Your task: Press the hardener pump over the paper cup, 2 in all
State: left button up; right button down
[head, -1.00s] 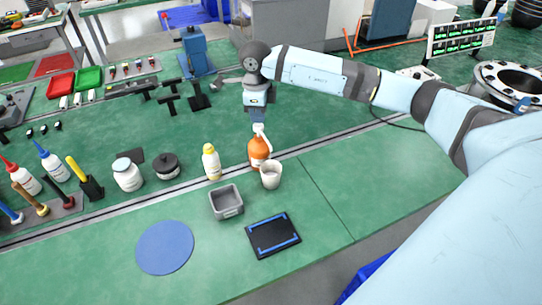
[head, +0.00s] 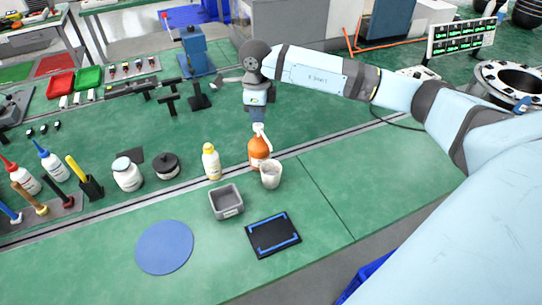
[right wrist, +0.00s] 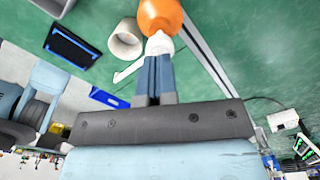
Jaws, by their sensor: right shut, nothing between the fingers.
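The hardener pump is an orange bottle (head: 259,152) with a white pump head (head: 261,132), standing on the green bench in the head view. The white paper cup (head: 271,174) stands close in front of it, at its lower right. My right gripper (head: 257,122) is shut and empty, fingers pointing down at the top of the pump head. In the right wrist view the shut fingertips (right wrist: 157,58) meet the white pump head (right wrist: 158,44); the orange bottle (right wrist: 160,14) and the cup (right wrist: 127,39) show beyond. The spout reaches toward the cup side. My left gripper is not in view.
A grey square bin (head: 226,202) and a black tray with blue strips (head: 273,235) lie in front. A yellow-capped bottle (head: 211,162) stands left of the pump. A blue round mat (head: 165,247) lies front left. The bench right of the cup is clear.

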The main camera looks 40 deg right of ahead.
aim_at(259, 125)
jog(key=shift+f+b, duration=1)
jog(key=shift+f, duration=0.6)
jog(key=shift+s, duration=0.1)
jog(key=shift+r, duration=0.15)
jog(key=shift+r+p, duration=1)
jog(key=shift+r, duration=0.75)
notch_tip(259, 125, up, 6)
jog(key=p, duration=0.3)
